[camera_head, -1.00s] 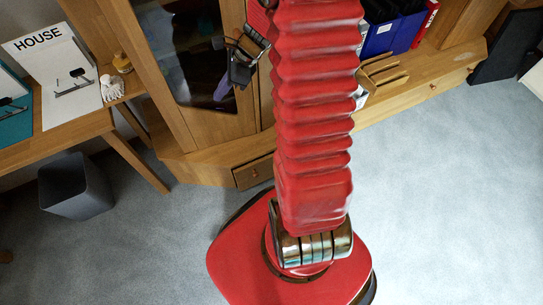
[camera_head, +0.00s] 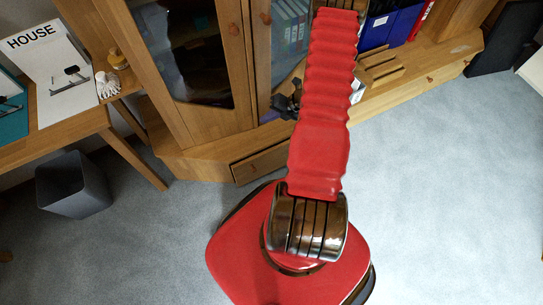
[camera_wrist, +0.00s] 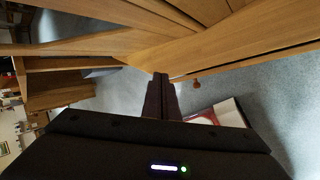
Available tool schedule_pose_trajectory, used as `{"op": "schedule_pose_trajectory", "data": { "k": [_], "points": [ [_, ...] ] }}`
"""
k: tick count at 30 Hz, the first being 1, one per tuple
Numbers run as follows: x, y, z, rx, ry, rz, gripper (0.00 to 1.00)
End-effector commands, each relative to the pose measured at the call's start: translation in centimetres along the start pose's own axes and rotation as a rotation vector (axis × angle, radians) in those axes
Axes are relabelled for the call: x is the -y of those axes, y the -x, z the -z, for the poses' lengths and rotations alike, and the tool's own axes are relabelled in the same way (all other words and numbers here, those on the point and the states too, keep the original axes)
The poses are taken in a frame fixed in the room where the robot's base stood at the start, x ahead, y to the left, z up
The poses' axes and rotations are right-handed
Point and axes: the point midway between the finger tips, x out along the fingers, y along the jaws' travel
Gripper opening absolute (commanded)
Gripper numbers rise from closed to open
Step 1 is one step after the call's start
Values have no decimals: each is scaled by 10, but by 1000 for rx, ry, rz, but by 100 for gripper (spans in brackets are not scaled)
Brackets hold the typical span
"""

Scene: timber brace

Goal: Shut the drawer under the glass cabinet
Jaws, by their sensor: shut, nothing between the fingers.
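The glass cabinet (camera_head: 190,75) is wooden, with dark glass doors. The drawer (camera_head: 258,163) is in the base below it, with a small round knob. A dark line shows along its top edge, and it appears to stand out slightly; how far I cannot tell. My gripper (camera_head: 291,104) is dark, in front of the right glass door above the drawer, partly hidden by my red arm. In the wrist view my gripper's fingers (camera_wrist: 161,96) are together and empty. The drawer's knob (camera_wrist: 196,84) shows to their right, apart from them.
A desk (camera_head: 85,127) with a HOUSE board stands at the left, and a grey bin (camera_head: 72,185) is on the floor beside it. A wooden rack (camera_head: 378,72) and blue binders (camera_head: 403,27) are right of my arm.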

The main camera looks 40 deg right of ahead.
Motion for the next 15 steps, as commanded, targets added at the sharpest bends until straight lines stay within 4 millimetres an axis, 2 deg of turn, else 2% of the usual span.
{"op": "schedule_pose_trajectory", "data": {
  "k": [1,3,8,15],
  "points": [
    [19,-7,5,9,-85,1,0],
    [42,-16,10,26,-203,3,0],
    [94,-36,29,63,-477,8,0],
    [165,-67,68,119,-873,10,0]
  ]
}}
